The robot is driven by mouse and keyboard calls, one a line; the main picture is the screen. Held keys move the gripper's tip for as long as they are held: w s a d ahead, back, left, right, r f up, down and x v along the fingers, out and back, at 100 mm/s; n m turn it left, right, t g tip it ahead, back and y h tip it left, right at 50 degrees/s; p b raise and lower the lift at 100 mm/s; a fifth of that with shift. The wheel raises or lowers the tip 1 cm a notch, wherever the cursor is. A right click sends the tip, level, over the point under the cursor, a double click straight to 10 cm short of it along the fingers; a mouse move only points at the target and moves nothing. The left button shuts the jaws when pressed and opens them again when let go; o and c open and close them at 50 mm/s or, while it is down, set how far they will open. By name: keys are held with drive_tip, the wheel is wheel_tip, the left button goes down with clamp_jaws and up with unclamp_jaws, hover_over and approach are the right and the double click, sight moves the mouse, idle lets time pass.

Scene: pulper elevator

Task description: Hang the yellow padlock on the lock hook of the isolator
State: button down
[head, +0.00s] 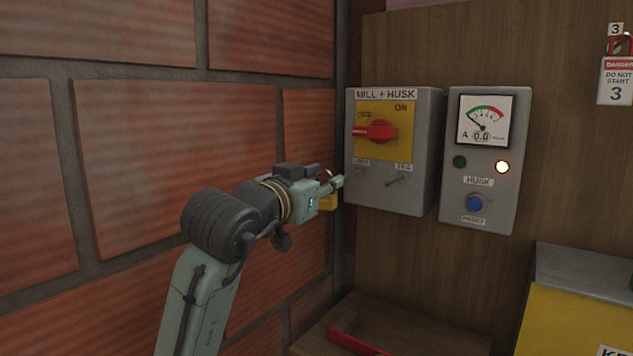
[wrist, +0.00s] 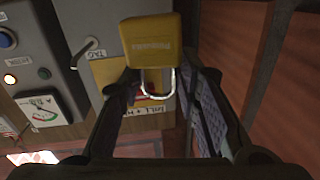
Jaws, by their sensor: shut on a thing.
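The yellow padlock (wrist: 152,42) is in my gripper (wrist: 162,82), its silver shackle (wrist: 156,84) between the fingers in the wrist view. In the head view the padlock (head: 328,202) shows only partly, below my gripper (head: 334,184). The isolator (head: 422,150) is a grey box labelled MILL + HUSK, with a red handle (head: 375,131) lying level on a yellow plate. The lock hook (head: 358,172) is under the LOCK label at the box's lower left, just right of my fingertips. In the wrist view the padlock body seems to hide it; contact cannot be told.
The tag hook (head: 398,181) is right of the lock hook. A grey meter box (head: 487,160) with a lit lamp and blue button stands right of the isolator. The brick wall (head: 170,130) is close on the left.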

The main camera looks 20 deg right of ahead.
drive_tip(key=shift+s+d+f+x, duration=0.1)
drive_tip(key=shift+x, duration=1.3)
drive_tip(key=shift+s+d+f+x, duration=0.1)
drive_tip(key=shift+d+x, duration=0.05)
drive_tip(key=shift+x, duration=1.25)
drive_tip(key=shift+w+d+f, duration=0.45)
drive_tip(key=shift+d+f, duration=0.05)
drive_tip(key=shift+d, duration=0.1)
drive_tip(key=c, duration=1.1)
unclamp_jaws()
